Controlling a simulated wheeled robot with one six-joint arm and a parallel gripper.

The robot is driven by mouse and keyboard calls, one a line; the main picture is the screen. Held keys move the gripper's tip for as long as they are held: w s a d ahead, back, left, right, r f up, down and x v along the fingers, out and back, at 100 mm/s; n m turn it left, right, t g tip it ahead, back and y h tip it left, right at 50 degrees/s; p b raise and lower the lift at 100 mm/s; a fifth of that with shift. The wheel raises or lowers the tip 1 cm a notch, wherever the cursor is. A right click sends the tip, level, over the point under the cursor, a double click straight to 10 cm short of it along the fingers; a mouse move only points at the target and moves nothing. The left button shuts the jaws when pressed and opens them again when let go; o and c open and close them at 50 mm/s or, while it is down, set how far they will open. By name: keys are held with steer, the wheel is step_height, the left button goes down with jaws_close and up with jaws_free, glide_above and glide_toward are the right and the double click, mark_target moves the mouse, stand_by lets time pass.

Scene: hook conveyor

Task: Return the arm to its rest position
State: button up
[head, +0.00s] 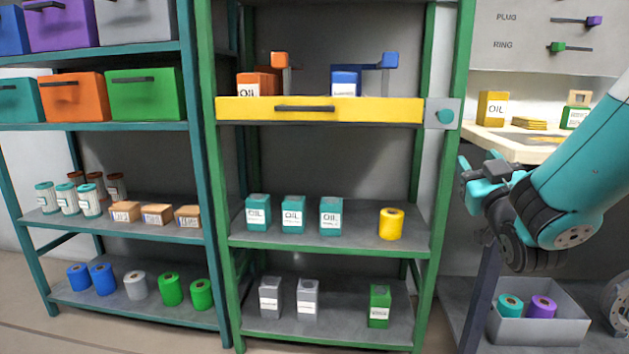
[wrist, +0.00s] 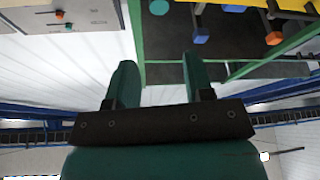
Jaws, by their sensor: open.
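My teal arm comes in from the right edge in the head view. My gripper (head: 478,168) is at its end, to the right of the green shelf's right post, in front of the workbench. In the wrist view my gripper (wrist: 160,88) shows two teal fingers spread apart with nothing between them. The gripper is open and empty. It touches no object that I can see.
A green shelf (head: 437,160) with a yellow drawer (head: 320,110) stands left of my arm. A workbench (head: 525,148) bears a yellow oil can (head: 492,108). A grey bin (head: 548,328) with a teal roll and a purple roll sits below.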

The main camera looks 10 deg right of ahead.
steer(key=s+a+f+g+y, duration=0.2)
steer(key=a+f+g+y, duration=0.25)
steer(key=a, duration=0.35)
steer(key=s+a+f+g+y, duration=0.2)
steer(key=a+f+g+y, duration=0.15)
steer(key=a+g, duration=0.35)
steer(key=s+a+f+n+g, duration=0.1)
steer(key=s+a+n+g, duration=0.15)
steer(key=s, duration=0.45)
steer(key=s+a+f+n+g+y, duration=0.1)
steer(key=s+a+n+g, duration=0.1)
steer(key=s+a+g, duration=0.35)
steer(key=s+a+f+n+g, duration=0.1)
steer(key=s+a+n+g, duration=0.1)
steer(key=s, duration=0.6)
step_height(320, 180, up, 36)
steer(key=s+p, duration=0.1)
steer(key=p, duration=3.5)
steer(key=shift+s+d, duration=0.15)
